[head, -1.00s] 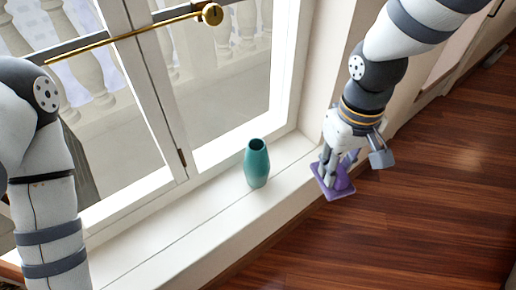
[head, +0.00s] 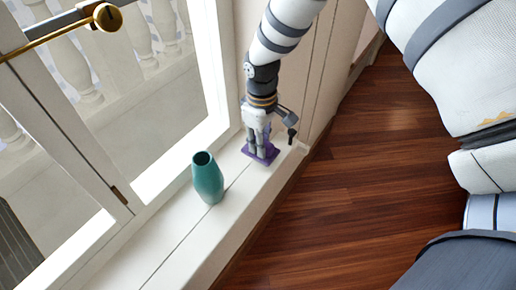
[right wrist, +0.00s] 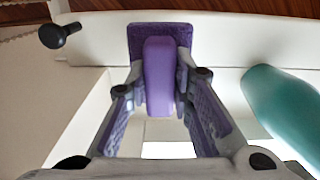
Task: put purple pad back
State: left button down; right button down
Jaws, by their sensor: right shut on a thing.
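The purple pad (head: 270,157) is at the right end of the white window sill. In the right wrist view it shows as a flat purple plate with a thick raised grip (right wrist: 159,75). My right gripper (head: 260,146) is shut on this grip, one finger on each side. The plate is at or just above the sill; I cannot tell if it touches. My left gripper is not in view.
A teal vase (head: 208,179) stands upright on the sill (head: 172,243), left of the pad; it also shows in the right wrist view (right wrist: 283,108). A small black knob (right wrist: 58,36) is near the pad. The wooden floor (head: 345,190) is clear.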

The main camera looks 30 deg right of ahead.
jog(key=shift+w+d+f, duration=0.15)
jog(key=shift+w+f, duration=0.1)
jog(key=shift+f, duration=0.1)
jog(key=shift+w+f+b, duration=0.15)
jog(key=shift+f+b, duration=0.2)
jog(key=shift+f, duration=1.4)
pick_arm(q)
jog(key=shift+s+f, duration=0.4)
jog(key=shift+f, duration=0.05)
pick_arm(e)
jog(key=c, duration=1.4)
grip_release()
